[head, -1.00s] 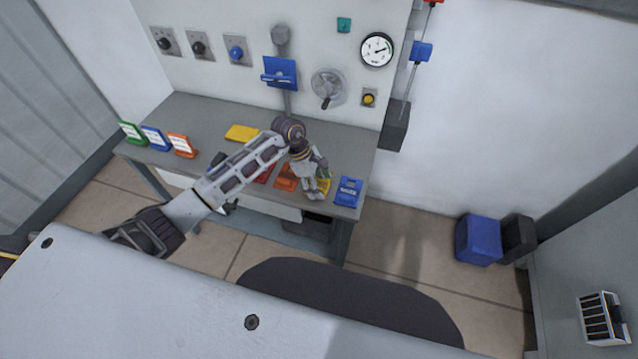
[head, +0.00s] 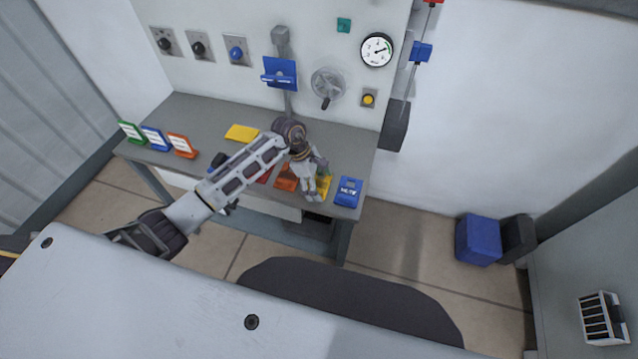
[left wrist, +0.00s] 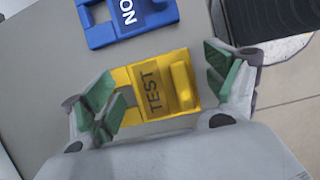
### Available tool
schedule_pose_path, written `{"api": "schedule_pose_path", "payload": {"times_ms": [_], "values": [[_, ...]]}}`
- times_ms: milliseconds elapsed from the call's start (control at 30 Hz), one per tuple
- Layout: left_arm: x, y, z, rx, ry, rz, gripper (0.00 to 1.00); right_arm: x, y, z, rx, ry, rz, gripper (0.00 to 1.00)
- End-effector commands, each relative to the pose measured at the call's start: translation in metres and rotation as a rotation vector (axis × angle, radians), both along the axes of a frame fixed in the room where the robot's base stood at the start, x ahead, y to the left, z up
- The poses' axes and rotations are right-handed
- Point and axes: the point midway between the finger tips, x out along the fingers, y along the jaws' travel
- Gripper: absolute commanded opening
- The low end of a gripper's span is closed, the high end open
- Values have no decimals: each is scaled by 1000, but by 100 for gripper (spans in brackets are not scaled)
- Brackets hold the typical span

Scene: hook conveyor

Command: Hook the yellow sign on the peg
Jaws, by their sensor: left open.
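The yellow sign (left wrist: 183,112), lettered TEST, lies on the bench with a raised part at one end. In the left wrist view my left gripper (left wrist: 165,88) is open, with its green-padded fingers on either side of the sign; I cannot tell whether they touch it. In the head view only a little of the yellow sign (head: 326,184) shows beside my left gripper (head: 313,193). A grey part (head: 281,40) stands out from the wall panel above a blue plate (head: 280,73); I cannot tell whether either is the peg. My right gripper is not in view.
A blue sign (head: 348,192) lies right of the yellow one, an orange sign (head: 286,178) left. A flat yellow piece (head: 241,133) lies farther back. Several small framed cards (head: 181,145) stand at the bench's left.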

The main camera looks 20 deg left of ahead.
Motion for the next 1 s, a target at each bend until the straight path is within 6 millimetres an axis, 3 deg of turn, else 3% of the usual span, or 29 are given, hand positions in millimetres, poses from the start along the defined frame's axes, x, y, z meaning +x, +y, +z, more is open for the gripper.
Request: {"api": "schedule_pose_path", "payload": {"times_ms": [267, 600, 1000], "values": [[1, 7, 14, 1, -2, 2, 87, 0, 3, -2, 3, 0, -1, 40], [4, 18, 46, 2, -4, 2, 87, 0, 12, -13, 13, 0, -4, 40], [4, 39, 101, 1, -3, 1, 87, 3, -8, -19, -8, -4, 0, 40]]}}
